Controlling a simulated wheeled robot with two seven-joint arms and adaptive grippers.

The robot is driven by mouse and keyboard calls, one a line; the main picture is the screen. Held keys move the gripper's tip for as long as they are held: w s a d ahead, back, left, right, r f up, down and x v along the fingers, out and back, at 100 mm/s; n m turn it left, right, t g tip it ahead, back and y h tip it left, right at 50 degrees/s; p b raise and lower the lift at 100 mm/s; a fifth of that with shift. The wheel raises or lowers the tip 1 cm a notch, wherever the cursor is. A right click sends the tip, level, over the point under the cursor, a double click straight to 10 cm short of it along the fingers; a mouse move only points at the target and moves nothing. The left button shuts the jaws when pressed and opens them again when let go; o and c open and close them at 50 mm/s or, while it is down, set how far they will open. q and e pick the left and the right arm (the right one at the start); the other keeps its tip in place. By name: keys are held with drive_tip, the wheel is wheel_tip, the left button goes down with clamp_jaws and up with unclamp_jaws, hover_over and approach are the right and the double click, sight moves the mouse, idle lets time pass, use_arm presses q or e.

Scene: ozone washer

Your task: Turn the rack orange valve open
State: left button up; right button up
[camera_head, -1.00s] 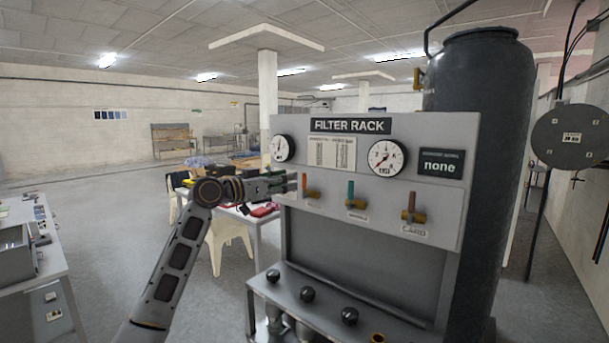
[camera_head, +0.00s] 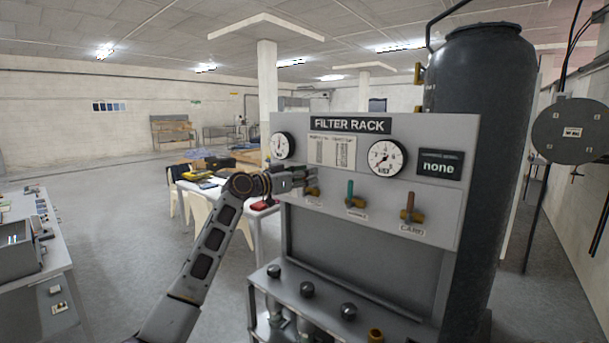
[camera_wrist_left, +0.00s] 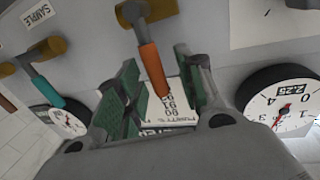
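The orange valve handle (camera_wrist_left: 154,70) shows in the left wrist view, with its brass body (camera_wrist_left: 146,12) above it. It lies between the two green-padded fingers of my left gripper (camera_wrist_left: 155,95), which are open and apart from each other. In the head view my left gripper (camera_head: 303,178) is in front of the left end of the valve row and hides the orange handle. Part of that valve's brass body (camera_head: 314,190) shows beside the fingers. The filter rack (camera_head: 455,215) carries the valves. My right gripper is not in view.
A teal-handled valve (camera_head: 350,192) and a brown-handled valve (camera_head: 409,207) stand to the right on the panel. Gauges (camera_head: 386,158) sit above. Black knobs (camera_head: 307,290) line the lower shelf. A dark tank (camera_head: 482,100) stands behind the rack.

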use_arm(q)
clamp_jaws()
idle(0.3)
idle(0.3)
